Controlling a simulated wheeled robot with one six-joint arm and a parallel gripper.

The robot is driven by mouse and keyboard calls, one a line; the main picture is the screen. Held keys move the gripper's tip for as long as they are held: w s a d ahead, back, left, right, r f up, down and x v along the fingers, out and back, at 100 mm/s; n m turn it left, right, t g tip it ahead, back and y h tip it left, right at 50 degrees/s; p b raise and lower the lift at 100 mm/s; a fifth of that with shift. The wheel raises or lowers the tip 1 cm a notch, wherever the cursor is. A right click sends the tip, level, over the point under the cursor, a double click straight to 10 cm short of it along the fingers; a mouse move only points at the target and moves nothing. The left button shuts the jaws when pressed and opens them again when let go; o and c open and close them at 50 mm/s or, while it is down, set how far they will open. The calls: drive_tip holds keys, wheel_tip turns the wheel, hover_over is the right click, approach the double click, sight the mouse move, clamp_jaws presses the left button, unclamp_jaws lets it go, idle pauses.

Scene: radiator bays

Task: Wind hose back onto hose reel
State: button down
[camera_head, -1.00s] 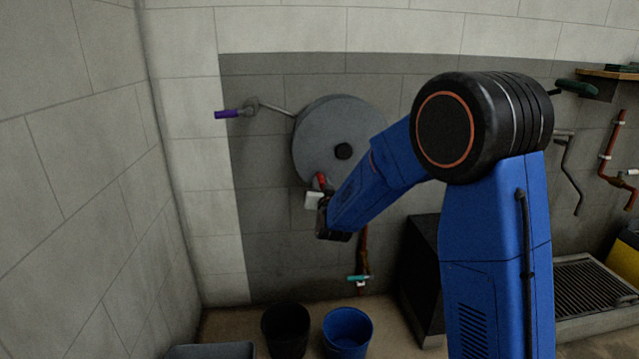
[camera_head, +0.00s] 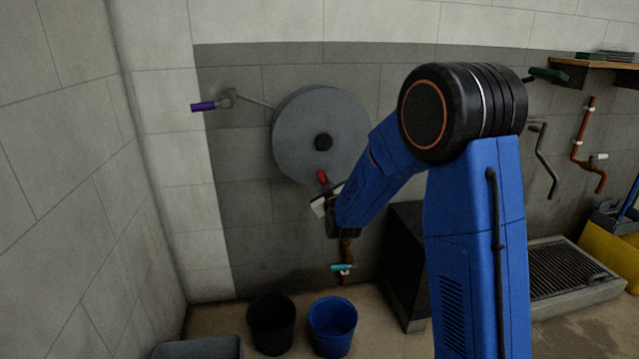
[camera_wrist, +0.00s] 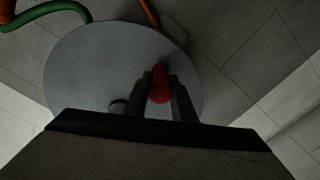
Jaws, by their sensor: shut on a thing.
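My gripper (camera_head: 325,186) is at that handle. In the wrist view the disc (camera_wrist: 90,70) fills the middle, and both dark fingers (camera_wrist: 161,90) are shut around the red handle (camera_wrist: 160,84). A green hose (camera_wrist: 45,9) curves past the disc's edge at the upper left. In the head view no hose can be made out on the reel.
A lever with a purple grip (camera_head: 203,106) sticks out left of the reel. A teal-handled tap (camera_head: 343,267) is below it. A black bucket (camera_head: 271,325) and a blue bucket (camera_head: 333,326) stand on the floor. A black box (camera_head: 405,265) and a grated tray (camera_head: 565,275) are right.

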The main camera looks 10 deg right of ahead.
drive_tip(key=shift+d+f, duration=0.1)
drive_tip(key=shift+d, duration=0.15)
drive_tip(key=c, duration=1.5)
unclamp_jaws()
drive_tip(key=shift+s, duration=0.15)
drive_tip(key=s, duration=1.7)
drive_tip(key=shift+s, duration=0.1)
